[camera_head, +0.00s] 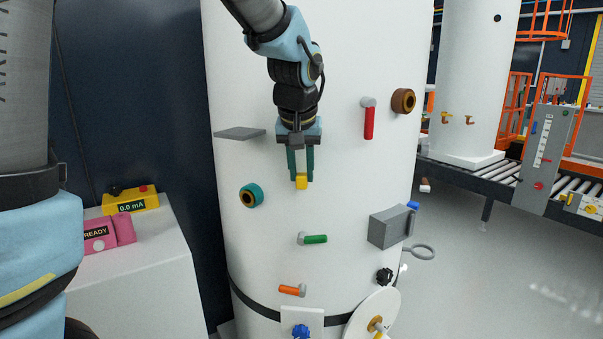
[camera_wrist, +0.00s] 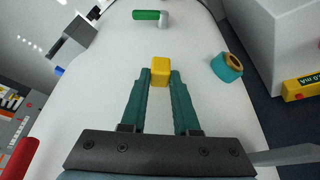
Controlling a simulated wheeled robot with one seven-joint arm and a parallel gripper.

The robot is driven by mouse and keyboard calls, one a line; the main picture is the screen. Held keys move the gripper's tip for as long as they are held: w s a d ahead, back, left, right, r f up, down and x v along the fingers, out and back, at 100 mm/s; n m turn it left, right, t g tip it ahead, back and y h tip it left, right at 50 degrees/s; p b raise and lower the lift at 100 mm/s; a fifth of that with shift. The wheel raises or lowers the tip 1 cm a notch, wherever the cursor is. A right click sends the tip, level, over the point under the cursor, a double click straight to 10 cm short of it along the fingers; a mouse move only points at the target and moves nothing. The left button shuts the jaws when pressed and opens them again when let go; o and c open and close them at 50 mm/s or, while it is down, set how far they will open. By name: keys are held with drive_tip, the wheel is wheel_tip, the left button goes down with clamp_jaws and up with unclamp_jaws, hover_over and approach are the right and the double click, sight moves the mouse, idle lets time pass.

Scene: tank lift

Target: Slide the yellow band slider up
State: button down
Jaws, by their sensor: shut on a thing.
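The yellow band slider (camera_head: 301,181) is a small yellow block on the front of the white tank (camera_head: 345,150). In the wrist view the yellow block (camera_wrist: 160,70) sits between the tips of the green fingers. My gripper (camera_head: 301,176) reaches down to it from above, its two fingers on either side of the block. The gripper is shut on the block. In the wrist view my gripper (camera_wrist: 160,78) hides the tank surface behind the fingers. Any track behind the block cannot be made out.
A teal ring port (camera_head: 251,195) is left of the slider, with a grey shelf plate (camera_head: 240,133) above it. A red handle (camera_head: 369,120) and a brown port (camera_head: 403,101) are upper right. A green handle (camera_head: 313,239) is below, and a grey box (camera_head: 391,227) lower right.

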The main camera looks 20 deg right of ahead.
drive_tip(key=shift+r, duration=0.75)
drive_tip(key=shift+f, duration=0.1)
drive_tip(key=c, duration=0.6)
unclamp_jaws()
drive_tip(key=shift+c, duration=0.2)
drive_tip(key=b+v, duration=0.1)
drive_tip(key=v, duration=0.9)
drive_tip(key=shift+s+r, duration=0.2)
drive_tip(key=shift+r, duration=0.15)
